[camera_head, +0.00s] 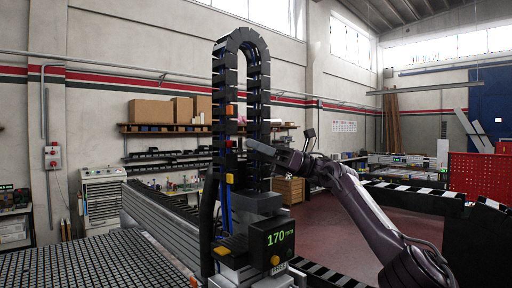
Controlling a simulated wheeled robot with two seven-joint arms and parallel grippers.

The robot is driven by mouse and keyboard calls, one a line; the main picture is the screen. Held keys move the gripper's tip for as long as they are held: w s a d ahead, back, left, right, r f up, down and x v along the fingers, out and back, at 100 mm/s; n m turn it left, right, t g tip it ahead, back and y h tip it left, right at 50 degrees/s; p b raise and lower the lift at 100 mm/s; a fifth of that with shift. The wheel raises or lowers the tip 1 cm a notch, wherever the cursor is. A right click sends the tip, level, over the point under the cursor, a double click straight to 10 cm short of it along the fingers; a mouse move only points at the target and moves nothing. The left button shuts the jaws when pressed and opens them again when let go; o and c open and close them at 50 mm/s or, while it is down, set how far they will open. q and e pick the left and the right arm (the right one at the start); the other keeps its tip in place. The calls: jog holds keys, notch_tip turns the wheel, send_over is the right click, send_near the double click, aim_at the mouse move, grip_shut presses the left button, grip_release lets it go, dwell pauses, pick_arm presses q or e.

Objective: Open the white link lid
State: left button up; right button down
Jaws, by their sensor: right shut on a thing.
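My right gripper (250,145) comes in from the right and reaches the chain's right-hand run at mid-height. Its fingers are shut on a link part there, which I take to be the white link lid. The lid itself is too small and too covered by the fingers to make out. Whether it is raised from its link cannot be told. My left gripper is not in view.
Shelves with cardboard boxes (150,110) line the back wall. Open floor lies at right.

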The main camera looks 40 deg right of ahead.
jog(key=shift+r, duration=0.1)
jog(key=c, duration=1.6)
grip_release()
jog(key=shift+o, duration=0.2)
